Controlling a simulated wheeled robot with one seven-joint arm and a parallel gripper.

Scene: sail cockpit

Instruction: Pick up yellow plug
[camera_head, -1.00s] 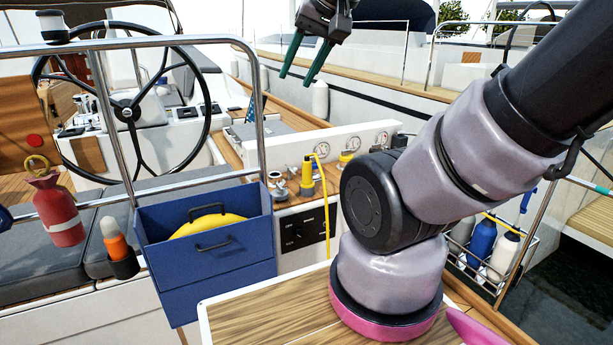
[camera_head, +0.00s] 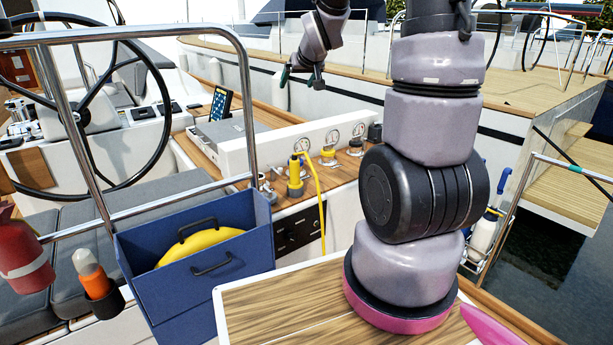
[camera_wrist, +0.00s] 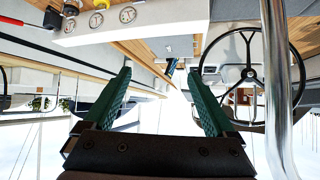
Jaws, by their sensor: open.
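The yellow plug (camera_head: 295,176) stands upright on the wooden ledge by the white panel in the head view, with a yellow cable (camera_head: 319,196) running from it over the ledge's edge. My gripper (camera_head: 300,80) is above and beyond the ledge, well apart from the plug. In the wrist view my gripper (camera_wrist: 160,95) shows two green fingers spread wide with nothing between them.
A blue box (camera_head: 203,262) with a yellow item inside hangs on the steel rail (camera_head: 151,38) in front of the ledge. A steering wheel (camera_head: 85,115) is at the left. Air above the ledge is clear.

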